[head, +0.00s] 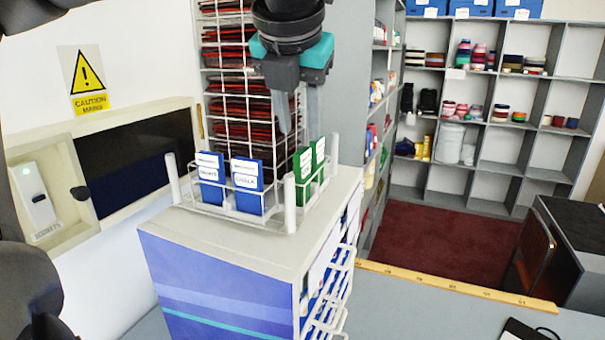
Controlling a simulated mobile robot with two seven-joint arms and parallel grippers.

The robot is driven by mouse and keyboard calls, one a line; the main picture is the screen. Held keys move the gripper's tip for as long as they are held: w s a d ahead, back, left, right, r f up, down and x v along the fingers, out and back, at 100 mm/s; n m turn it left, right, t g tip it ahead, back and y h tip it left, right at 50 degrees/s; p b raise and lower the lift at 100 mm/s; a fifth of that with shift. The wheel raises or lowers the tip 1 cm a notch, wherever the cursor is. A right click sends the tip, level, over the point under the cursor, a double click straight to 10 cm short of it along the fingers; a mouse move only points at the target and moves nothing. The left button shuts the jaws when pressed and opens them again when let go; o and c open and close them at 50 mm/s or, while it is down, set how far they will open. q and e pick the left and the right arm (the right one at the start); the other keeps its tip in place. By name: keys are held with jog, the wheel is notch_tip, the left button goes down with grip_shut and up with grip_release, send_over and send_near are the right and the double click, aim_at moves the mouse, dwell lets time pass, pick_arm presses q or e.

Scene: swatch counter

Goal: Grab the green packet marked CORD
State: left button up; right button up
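Two green packets stand upright at the right end of a white wire rack on top of the cabinet: a nearer one (302,172) and a farther one (318,156). Both carry white labels, too small and slanted for me to read, so I cannot tell which says CORD. My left gripper (300,132) points down from above, its two fingers apart and nothing visible between them. In the picture its fingertips lie just above the green packets; I cannot tell whether they touch. My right gripper is not in view.
Two blue packets, left (211,178) and right (247,186), stand in the same wire rack (220,211), which has raised white corner posts. A tall wire stand (209,85) of red packets rises behind. A yellow ruler (460,287) lies along the counter (420,315).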

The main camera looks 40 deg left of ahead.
aim_at(302, 152)
pick_arm(q)
jog(key=shift+p+x, duration=0.4)
jog(key=shift+x, duration=0.5)
jog(key=p+x, duration=0.1)
jog(key=x, duration=0.3)
jog(key=shift+f, duration=0.1)
grip_shut()
dwell(0.7)
